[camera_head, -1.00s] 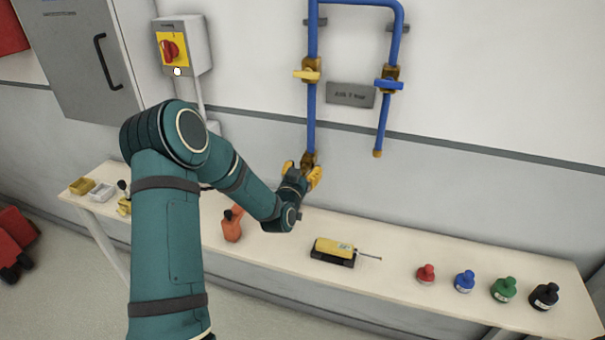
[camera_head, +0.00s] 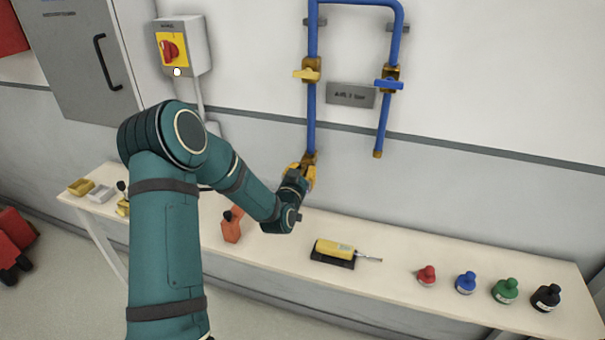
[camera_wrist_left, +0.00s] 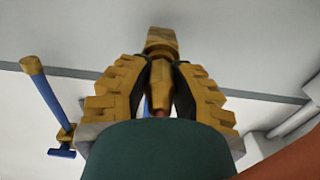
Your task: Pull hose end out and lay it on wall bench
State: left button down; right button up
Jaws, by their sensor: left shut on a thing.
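My left gripper (camera_head: 304,170) is at the lower end of the left blue pipe (camera_head: 311,120), just above the wall bench (camera_head: 405,252). In the left wrist view the gripper (camera_wrist_left: 158,88) is shut on a brass-coloured hose end (camera_wrist_left: 160,75). The hose end points at a brass fitting (camera_wrist_left: 161,40) and appears to touch it; I cannot tell if it is still seated. An orange-red hose part (camera_wrist_left: 285,155) shows at the lower right of the wrist view. My right gripper is not in view.
On the bench are an orange bottle-like item (camera_head: 231,226), a yellow device on a black base (camera_head: 335,250), and red (camera_head: 427,275), blue (camera_head: 466,282), green (camera_head: 505,291) and black (camera_head: 546,297) pots. Bare bench lies between the device and the red pot. A second pipe (camera_head: 382,130) hangs to the right.

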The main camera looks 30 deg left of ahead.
pick_arm(q)
jog(key=shift+s, duration=0.15)
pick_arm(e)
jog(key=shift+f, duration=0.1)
pick_arm(q)
jog(key=shift+b+v, duration=1.4)
jog(key=shift+v, duration=1.45)
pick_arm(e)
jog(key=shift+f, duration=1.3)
pick_arm(q)
jog(key=s+d+f+m+h, duration=0.1)
jog(key=s+d+f+h, duration=0.1)
jog(key=d+f, duration=0.4)
jog(key=s+d+f+m+h, duration=0.1)
jog(key=d+f, duration=0.5)
jog(key=d, duration=0.6)
jog(key=shift+s+d+m+t+h, duration=0.3)
jog(key=shift+s+d+m+h, duration=0.1)
jog(key=shift+s+h, duration=0.4)
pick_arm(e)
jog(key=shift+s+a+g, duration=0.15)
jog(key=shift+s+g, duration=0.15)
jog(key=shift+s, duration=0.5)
pick_arm(q)
jog(key=shift+s+d, duration=0.1)
